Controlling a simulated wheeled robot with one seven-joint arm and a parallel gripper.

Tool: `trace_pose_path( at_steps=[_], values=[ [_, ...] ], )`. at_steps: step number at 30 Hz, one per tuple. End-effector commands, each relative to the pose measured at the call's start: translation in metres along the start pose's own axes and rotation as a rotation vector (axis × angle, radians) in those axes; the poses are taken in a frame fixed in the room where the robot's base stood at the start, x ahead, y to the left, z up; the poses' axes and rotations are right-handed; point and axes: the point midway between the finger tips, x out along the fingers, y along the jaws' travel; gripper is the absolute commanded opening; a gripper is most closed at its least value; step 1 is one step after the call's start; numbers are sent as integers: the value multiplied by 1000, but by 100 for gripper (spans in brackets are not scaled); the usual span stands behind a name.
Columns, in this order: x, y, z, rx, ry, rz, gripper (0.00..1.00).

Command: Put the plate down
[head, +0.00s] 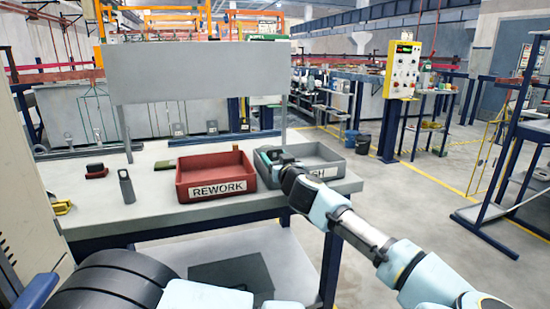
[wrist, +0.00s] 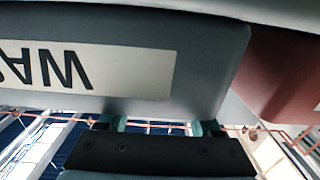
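My gripper (head: 270,157) is at the front left of the grey bin (head: 328,171), near its rim. The bin's label is partly hidden by my arm in the head view. In the wrist view the two teal fingers of my gripper (wrist: 160,126) stand well apart, with background showing between them. The grey bin's front wall (wrist: 205,70) is close there, its label upside down with "WA" readable. The fingertips meet the line of the bin's rim, so their ends are hard to see. I cannot make out a plate in either view.
A red bin labelled REWORK (head: 217,175) stands left of the grey bin and shows in the wrist view (wrist: 285,70). A grey upright object with a loop (head: 127,187) and a small dark-topped block (head: 96,171) are farther left on the workbench (head: 150,212).

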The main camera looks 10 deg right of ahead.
Motion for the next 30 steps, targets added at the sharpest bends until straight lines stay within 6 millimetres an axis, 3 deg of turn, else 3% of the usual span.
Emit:
trace_pose_path(
  at_steps=[1, 6, 16, 20, 30],
  values=[
    [0, 0, 0, 0, 0, 0, 72],
    [0, 0, 0, 0, 0, 0, 91],
    [0, 0, -4, 0, 0, 0, 92],
    [-17, 1, -1, -3, 0, 2, 92],
    [-88, 1, 0, -2, -1, 4, 92]
  ],
)
